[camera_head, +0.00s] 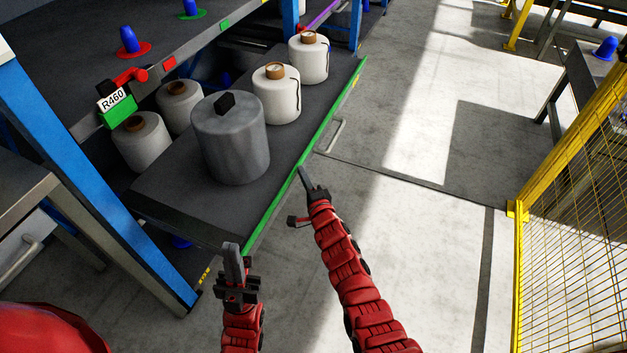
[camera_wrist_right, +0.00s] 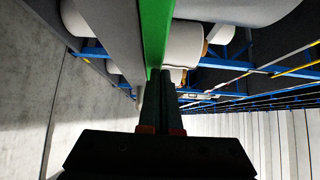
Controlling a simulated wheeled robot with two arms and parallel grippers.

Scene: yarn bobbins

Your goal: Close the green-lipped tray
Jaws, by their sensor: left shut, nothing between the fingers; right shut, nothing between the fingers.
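The tray (camera_head: 172,192) is pulled out of the blue-posted rack toward the aisle. Its green lip (camera_head: 330,116) runs along the outer edge; it also shows in the right wrist view (camera_wrist_right: 155,32). A large grey bobbin with a black knob (camera_head: 232,145) and white bobbins (camera_head: 276,99) (camera_head: 309,64) stand upright on it. My right gripper (camera_head: 302,176) is shut and empty, its tips at the outer side of the lip; I cannot tell whether they touch. My left gripper (camera_head: 232,256) is shut and empty, by the lip's near end.
Two more white bobbins (camera_head: 179,112) (camera_head: 141,150) stand deeper in the rack. A shelf above carries blue cones (camera_head: 129,40), a red valve-like part (camera_head: 130,76) and an R460 label (camera_head: 112,100). A blue post (camera_head: 85,165) stands near left. The floor right is clear up to a yellow mesh fence (camera_head: 570,230).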

